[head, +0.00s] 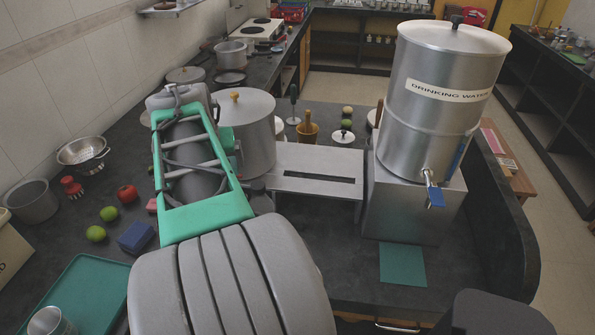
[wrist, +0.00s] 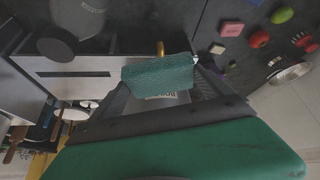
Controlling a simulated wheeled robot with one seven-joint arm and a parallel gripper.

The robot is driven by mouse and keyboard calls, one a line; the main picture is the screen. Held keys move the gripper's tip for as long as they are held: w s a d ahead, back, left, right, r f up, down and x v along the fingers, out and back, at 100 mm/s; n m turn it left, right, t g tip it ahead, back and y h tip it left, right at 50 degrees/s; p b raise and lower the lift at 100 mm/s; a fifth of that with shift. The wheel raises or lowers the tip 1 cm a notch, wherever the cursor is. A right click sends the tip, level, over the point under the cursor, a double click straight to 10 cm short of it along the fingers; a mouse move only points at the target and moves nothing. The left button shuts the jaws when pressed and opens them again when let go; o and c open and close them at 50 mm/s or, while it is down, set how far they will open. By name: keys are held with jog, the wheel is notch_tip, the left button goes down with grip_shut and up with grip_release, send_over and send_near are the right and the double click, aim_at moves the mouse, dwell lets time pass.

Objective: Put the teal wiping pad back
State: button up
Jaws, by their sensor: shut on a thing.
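In the wrist view a teal textured pad (wrist: 158,73) sits between the fingertips of my gripper (wrist: 160,84), which is shut on it. The pad is held in front of the palm, with the counter and a slotted steel stand (wrist: 75,74) behind it. In the head view my own arm hides the gripper and the held pad. A flat teal square (head: 403,265) lies on the dark counter in front of the steel box under the drinking water canister (head: 437,100). The slotted stand (head: 313,160) is to the left of that box.
A lidded steel pot (head: 253,135) stands beside my arm. A blue block (head: 136,237), green fruits (head: 109,213), a red tomato (head: 127,194) and a teal tray (head: 85,290) are at the left. The counter is clear around the teal square. A raised dark edge (head: 505,210) bounds the right.

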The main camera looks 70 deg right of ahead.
jog(key=s+d+m+g+b, duration=0.15)
jog(key=s+d+m, duration=0.35)
jog(key=s, duration=0.7)
jog(key=s+d+m+g, duration=0.3)
jog(key=s+d, duration=0.4)
jog(key=s, duration=0.4)
jog(key=shift+t+h, duration=0.25)
jog(key=shift+h, duration=0.15)
jog(key=d+f+p, duration=0.1)
jog(key=d+f, duration=0.2)
jog(key=d, duration=0.1)
jog(key=w+d+f+p, duration=0.1)
jog(key=d+f, duration=0.2)
jog(key=d, duration=0.2)
jog(key=d+f+p, duration=0.1)
jog(key=d+f, duration=0.2)
jog(key=d, duration=0.2)
jog(key=shift+w+f, duration=0.15)
jog(key=f, duration=0.3)
jog(key=shift+d+f, duration=0.2)
jog(key=shift+f, duration=0.15)
jog(key=o, duration=0.9)
jog(key=shift+o, duration=0.8)
